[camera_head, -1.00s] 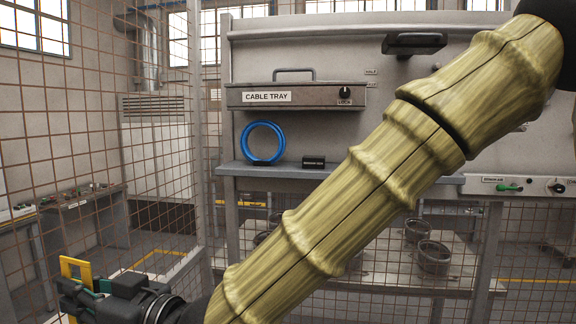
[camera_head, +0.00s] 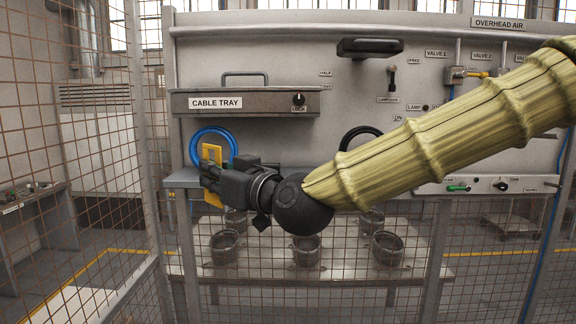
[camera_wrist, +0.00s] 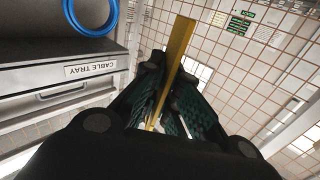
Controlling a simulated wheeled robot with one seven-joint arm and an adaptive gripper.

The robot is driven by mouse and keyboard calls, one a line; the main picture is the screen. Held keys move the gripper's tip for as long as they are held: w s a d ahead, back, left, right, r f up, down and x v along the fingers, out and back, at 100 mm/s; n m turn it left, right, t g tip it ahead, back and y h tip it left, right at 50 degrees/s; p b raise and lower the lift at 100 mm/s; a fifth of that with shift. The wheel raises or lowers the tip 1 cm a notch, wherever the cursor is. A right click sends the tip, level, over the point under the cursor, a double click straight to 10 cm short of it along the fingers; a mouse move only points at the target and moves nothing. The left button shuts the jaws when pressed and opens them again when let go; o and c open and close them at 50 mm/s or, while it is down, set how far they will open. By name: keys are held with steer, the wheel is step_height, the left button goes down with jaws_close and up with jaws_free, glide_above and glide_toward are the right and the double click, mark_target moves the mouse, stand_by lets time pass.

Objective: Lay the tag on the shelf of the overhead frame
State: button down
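The tag is a yellow flat piece (camera_head: 211,155) held at the tip of my gripper (camera_head: 208,178) in the head view. In the wrist view the yellow tag (camera_wrist: 179,48) stands between the two dark green-padded fingers (camera_wrist: 172,88), which are closed on it. The shelf (camera_head: 182,178) of the overhead frame (camera_head: 300,60) is a narrow grey ledge below the cable tray. My gripper is in front of its left end and hides part of it. I cannot tell whether the tag touches the shelf.
A blue ring (camera_head: 196,134) stands on the shelf behind the tag; it also shows in the wrist view (camera_wrist: 70,12). The cable tray (camera_head: 245,102) juts out above. A wire mesh fence (camera_head: 75,190) is at the left. A lower table (camera_head: 340,262) carries several round parts.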

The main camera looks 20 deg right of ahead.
steer(key=w+d+r+m+t+h+p, duration=0.2)
steer(key=d+m+h+p, duration=0.15)
steer(key=d, duration=1.05)
steer(key=w+d+r+m+t+h+p, duration=0.15)
steer(key=d+h+p, duration=0.3)
steer(key=d, duration=0.95)
steer(key=w+d+b, duration=0.3)
steer(key=w+b, duration=0.7)
steer(key=b, duration=0.2)
steer(key=w+d+b, duration=0.3)
steer(key=w+b, duration=0.7)
steer(key=b, duration=0.2)
steer(key=shift+g, duration=0.25)
steer(key=shift+s+a+f+p, duration=0.1)
steer(key=shift+f+p, duration=0.5)
steer(key=shift+f, duration=0.85)
steer(key=shift+s+a+f+p, duration=0.1)
steer(key=shift+f+p, duration=0.45)
steer(key=shift+f, duration=0.85)
steer(key=shift+w+d+f+p, duration=0.15)
steer(key=shift+w+f+p, duration=0.15)
steer(key=shift+f, duration=0.15)
steer(key=shift+s, duration=0.1)
